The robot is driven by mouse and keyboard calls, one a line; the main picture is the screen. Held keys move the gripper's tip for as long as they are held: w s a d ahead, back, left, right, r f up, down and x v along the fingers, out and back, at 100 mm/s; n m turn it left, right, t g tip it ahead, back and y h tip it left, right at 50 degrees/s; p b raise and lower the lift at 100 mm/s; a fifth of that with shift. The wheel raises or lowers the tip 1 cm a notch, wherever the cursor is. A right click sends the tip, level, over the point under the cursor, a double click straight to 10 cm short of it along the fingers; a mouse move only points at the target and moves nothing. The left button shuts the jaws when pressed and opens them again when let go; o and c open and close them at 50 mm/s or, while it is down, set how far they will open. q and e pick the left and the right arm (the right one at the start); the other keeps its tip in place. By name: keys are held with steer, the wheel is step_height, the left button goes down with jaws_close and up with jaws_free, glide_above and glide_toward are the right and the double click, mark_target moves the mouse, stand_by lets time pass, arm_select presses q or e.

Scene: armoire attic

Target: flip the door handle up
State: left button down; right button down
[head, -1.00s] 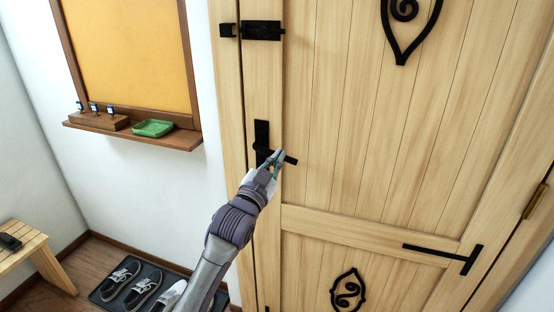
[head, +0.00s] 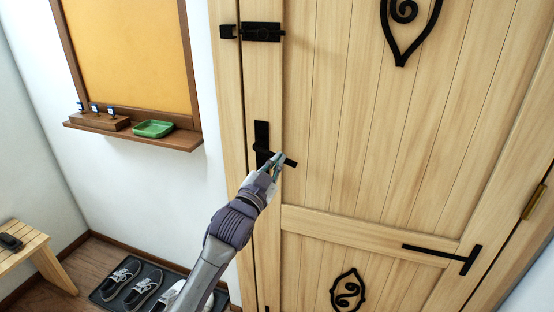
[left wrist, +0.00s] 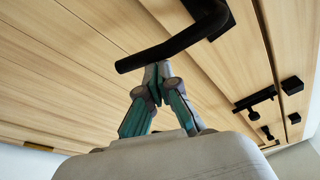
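The black door handle (head: 291,163) is a lever on a dark plate at the left side of the wooden door (head: 350,130). Its free end points right and slightly down. My left gripper (head: 277,158) is at the lever and hides part of it. In the left wrist view the lever (left wrist: 165,50) crosses just beyond the fingertips of my left gripper (left wrist: 157,70). The fingertips are together with nothing visible between them. They look very close to the lever's underside; I cannot tell whether they touch. My right gripper is not in view.
A black latch (head: 262,32) sits higher on the door. Left of the door, a wall shelf (head: 150,139) holds a green tray (head: 153,129). Shoes (head: 143,292) lie on a dark mat by a wooden bench (head: 30,255). The door face right of the handle is clear.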

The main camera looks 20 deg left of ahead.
arm_select(q)
steer(key=shift+w+a+f+m+g+h+p, duration=0.1)
steer(key=shift+a+f+m+g+h+p, duration=0.1)
steer(key=shift+f+m+p, duration=0.55)
steer(key=shift+s+a+f+m+g+h+p, duration=0.1)
steer(key=shift+a+f+m+g+h, duration=0.2)
steer(key=shift+m, duration=0.8)
steer(key=shift+w+a+f+m+h+p, duration=0.1)
steer(key=shift+f+m+p, duration=0.25)
steer(key=shift+f+m, duration=0.45)
steer(key=shift+r+m, duration=0.2)
steer(key=shift+m, duration=0.05)
